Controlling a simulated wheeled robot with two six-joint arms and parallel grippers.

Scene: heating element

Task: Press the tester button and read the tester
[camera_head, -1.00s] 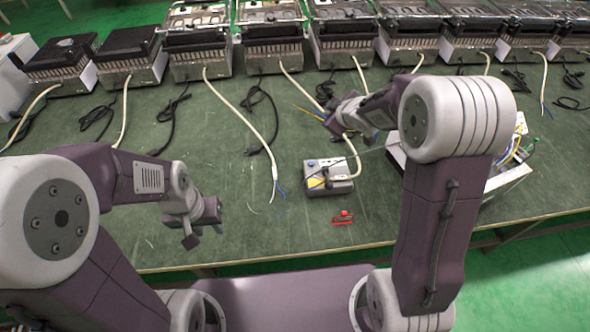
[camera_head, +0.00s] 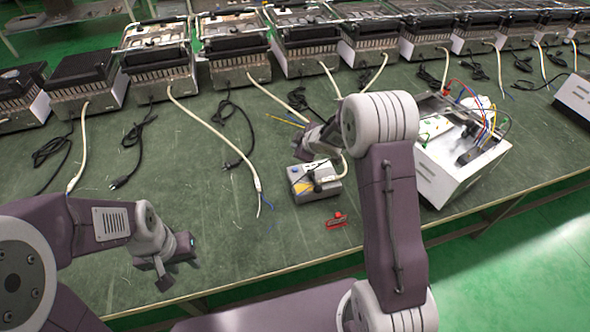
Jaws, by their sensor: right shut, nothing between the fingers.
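A small grey box (camera_head: 319,190) with a blue, yellow and dark-marked top stands near the table's front edge, with a pale cable at its far side. I cannot tell for sure which is the tester, and no reading is legible. My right gripper (camera_head: 308,150) is shut and empty, low over the far edge of the small box; contact is unclear. My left gripper (camera_head: 175,262) is open and empty near the front edge, left of the small box.
A red piece (camera_head: 336,220) lies in front of the small box. A row of heating appliances (camera_head: 150,65) with pale cables and black cords lines the back. Another white box (camera_head: 575,98) stands at the far right. The green table (camera_head: 95,220) is mostly clear at front left.

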